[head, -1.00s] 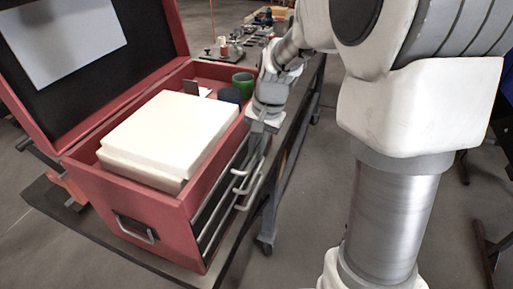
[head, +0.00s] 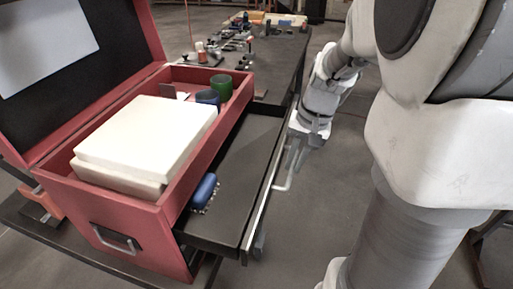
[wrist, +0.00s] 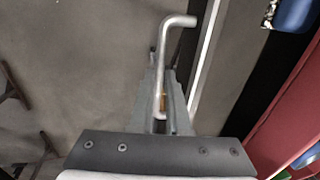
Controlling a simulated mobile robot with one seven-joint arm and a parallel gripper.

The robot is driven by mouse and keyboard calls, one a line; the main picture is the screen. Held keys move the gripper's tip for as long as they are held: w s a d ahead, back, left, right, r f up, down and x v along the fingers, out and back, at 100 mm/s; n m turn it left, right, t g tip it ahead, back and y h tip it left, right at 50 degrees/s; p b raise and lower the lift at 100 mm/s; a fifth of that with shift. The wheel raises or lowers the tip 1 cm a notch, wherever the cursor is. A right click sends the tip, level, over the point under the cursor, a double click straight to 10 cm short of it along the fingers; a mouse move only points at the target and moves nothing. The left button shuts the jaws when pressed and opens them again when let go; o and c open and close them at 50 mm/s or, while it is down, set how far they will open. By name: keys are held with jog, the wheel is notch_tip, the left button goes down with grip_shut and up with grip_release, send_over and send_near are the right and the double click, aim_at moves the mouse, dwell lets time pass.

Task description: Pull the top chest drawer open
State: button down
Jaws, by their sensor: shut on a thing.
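The red chest (head: 180,237) stands at the left of the head view with its lid up. Its top drawer (head: 245,160) is pulled well out to the right, showing a dark inside. A blue object (head: 204,190) lies in the drawer. The drawer's handle bar (head: 285,180) is on its front, and shows in the wrist view (wrist: 163,62). My gripper (head: 294,155) is at the drawer front, shut on the handle; in the wrist view the fingers (wrist: 160,92) lie on both sides of the bar. The lower drawers are hidden beneath the open one.
White boxes (head: 150,135) and green (head: 221,88) and blue cups sit in the chest's upper tray. A dark table (head: 275,50) with several small items stands behind. The floor (head: 330,230) right of the drawer is clear.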

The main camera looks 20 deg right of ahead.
jog(key=s+d, duration=0.5)
jog(key=d, duration=0.1)
jog(key=shift+d+b, duration=0.4)
jog(key=shift+r, duration=0.1)
jog(key=c, duration=0.9)
grip_release()
jog(key=d+r, duration=0.1)
jog(key=r, duration=0.4)
jog(key=s+r+p, duration=0.1)
jog(key=r, duration=0.5)
jog(key=d+r, duration=0.1)
jog(key=r, duration=0.5)
jog(key=shift+s+d, duration=0.3)
jog(key=shift+s, duration=0.1)
jog(key=shift+a, duration=0.1)
